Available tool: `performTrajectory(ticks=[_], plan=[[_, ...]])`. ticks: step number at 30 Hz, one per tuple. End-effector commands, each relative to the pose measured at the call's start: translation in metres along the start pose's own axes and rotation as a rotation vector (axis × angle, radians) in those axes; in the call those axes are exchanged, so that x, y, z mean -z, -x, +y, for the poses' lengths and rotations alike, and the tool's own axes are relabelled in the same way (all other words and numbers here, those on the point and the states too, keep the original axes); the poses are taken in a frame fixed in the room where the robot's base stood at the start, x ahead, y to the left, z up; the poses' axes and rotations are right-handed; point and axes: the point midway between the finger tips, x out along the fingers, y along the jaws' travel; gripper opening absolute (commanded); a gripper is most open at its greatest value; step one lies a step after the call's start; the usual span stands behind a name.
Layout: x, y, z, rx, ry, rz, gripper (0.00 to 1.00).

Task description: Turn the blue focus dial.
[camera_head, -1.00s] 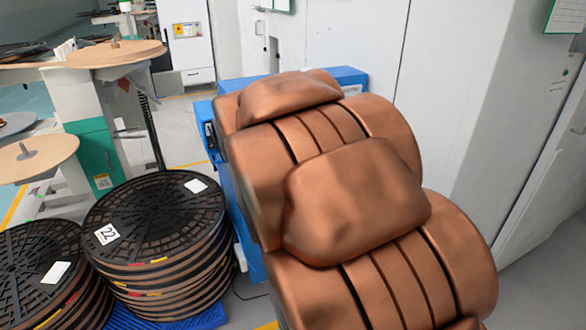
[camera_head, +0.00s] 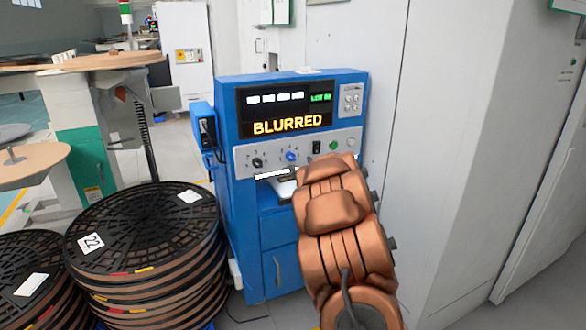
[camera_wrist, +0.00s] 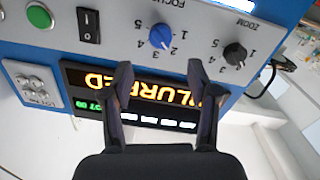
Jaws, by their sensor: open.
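The blue focus dial (camera_head: 291,156) sits on the pale control strip of the blue machine (camera_head: 232,215), left of a black rocker switch. In the upside-down wrist view the dial (camera_wrist: 161,36) is near the top centre, under the FOCUS label, with numbers around it. Its white mark appears near 2 and 3. The display (camera_head: 288,123) reads BLURRED in yellow. My gripper (camera_wrist: 161,68) is open and empty; its dark fingers stand apart in front of the display, apart from the dial in the picture. In the head view my copper arm hides it.
A black ZOOM knob (camera_wrist: 235,54) is beside the dial. A rocker switch (camera_wrist: 89,25) and green button (camera_wrist: 39,16) are on its other side. Stacked black reels (camera_head: 145,235) stand at left; a tall white cabinet (camera_head: 445,150) stands at right.

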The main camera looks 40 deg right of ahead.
Motion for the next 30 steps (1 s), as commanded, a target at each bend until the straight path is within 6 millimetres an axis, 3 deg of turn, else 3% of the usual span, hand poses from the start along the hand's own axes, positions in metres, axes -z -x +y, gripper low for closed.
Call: performTrajectory(ticks=[11,30], plan=[[-0.005,-0.011,0.000,0.020,-0.006,0.034,0.60],[-0.004,-0.073,-0.001,0.019,-0.007,0.033,0.60]])
